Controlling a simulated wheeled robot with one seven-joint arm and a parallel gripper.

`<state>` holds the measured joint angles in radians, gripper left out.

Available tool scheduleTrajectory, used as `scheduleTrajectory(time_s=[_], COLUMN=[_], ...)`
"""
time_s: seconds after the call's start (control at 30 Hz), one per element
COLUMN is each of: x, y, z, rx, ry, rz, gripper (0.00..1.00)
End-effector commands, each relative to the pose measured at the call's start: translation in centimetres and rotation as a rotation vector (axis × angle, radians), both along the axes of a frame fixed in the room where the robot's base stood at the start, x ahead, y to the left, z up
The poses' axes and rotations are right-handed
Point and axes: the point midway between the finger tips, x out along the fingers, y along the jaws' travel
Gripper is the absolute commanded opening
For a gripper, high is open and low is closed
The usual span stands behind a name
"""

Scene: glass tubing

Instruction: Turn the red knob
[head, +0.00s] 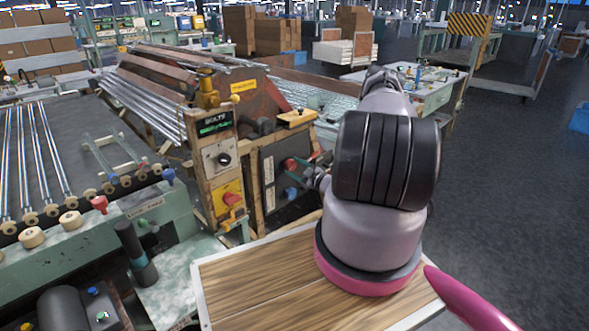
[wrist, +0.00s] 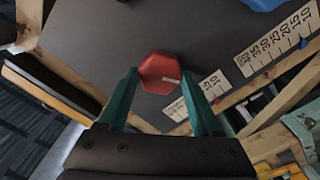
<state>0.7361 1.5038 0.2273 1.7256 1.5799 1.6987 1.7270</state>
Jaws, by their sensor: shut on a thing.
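The red knob (head: 290,164) is on the dark front panel of the machine in the middle of the head view. In the wrist view it is a red hexagonal knob (wrist: 160,73) with a small pale mark on its face. My gripper (wrist: 160,80) has its two teal fingers on either side of the knob, shut on it. In the head view my gripper (head: 308,172) reaches the panel from the right, partly hidden by my arm.
A blue knob (head: 291,193) sits just below the red one. A white scale with numbers (wrist: 273,43) is beside the knob. A yellow plate with a red switch (head: 231,198) is to the left. A wooden board (head: 265,280) lies under my arm.

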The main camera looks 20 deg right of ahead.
Motion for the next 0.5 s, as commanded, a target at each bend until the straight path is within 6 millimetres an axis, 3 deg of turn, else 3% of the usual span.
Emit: scheduleTrajectory(time_s=[0.5], x=[-0.19], y=[-0.09], z=[-0.19], rx=[0.208], ry=[0.081], rz=[0.000], gripper=[0.10])
